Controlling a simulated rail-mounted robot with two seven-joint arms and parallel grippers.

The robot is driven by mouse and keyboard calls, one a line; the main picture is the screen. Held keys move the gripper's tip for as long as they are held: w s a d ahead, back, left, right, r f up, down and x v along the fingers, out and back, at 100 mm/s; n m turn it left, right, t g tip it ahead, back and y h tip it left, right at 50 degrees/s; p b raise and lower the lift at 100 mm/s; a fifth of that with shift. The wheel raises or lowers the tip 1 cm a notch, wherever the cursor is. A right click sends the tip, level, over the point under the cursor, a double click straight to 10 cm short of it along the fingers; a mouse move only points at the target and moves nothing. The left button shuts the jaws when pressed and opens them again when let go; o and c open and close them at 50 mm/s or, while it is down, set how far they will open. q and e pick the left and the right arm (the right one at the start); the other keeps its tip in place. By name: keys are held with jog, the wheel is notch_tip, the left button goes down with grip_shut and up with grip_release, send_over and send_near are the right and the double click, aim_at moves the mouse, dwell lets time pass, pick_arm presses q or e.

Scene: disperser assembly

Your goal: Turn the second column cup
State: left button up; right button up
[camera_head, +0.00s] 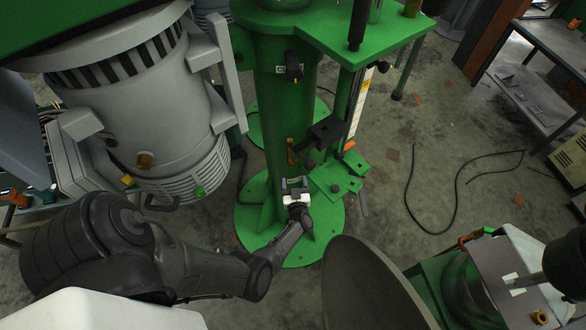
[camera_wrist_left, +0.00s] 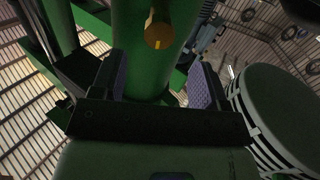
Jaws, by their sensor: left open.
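The green column (camera_head: 283,120) stands upright on a round green base plate. A brass cup-like fitting (camera_head: 291,152) sticks out from its lower part, and a black fitting (camera_head: 293,68) sits higher up; which one is the second column cup is not certain. My left gripper (camera_head: 294,184) is open and empty, just below the brass fitting in the head view. In the left wrist view, the green column (camera_wrist_left: 143,75) shows between and beyond the fingers (camera_wrist_left: 157,72). A brass fitting (camera_wrist_left: 158,29) lies ahead of the fingertips, apart from them. My right gripper is not seen.
A large grey motor (camera_head: 150,105) stands left of the column. A black clamp block (camera_head: 325,131) and green brackets (camera_head: 335,180) sit close on its right. A grey disc-shaped surface (camera_head: 370,285) is at the front. A black cable (camera_head: 412,205) lies on open floor.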

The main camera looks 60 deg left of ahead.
pick_arm(q)
jog(key=v, duration=0.3)
jog(key=shift+s+d+p, duration=0.1)
jog(key=shift+d+p, duration=0.15)
jog(key=shift+p, duration=0.05)
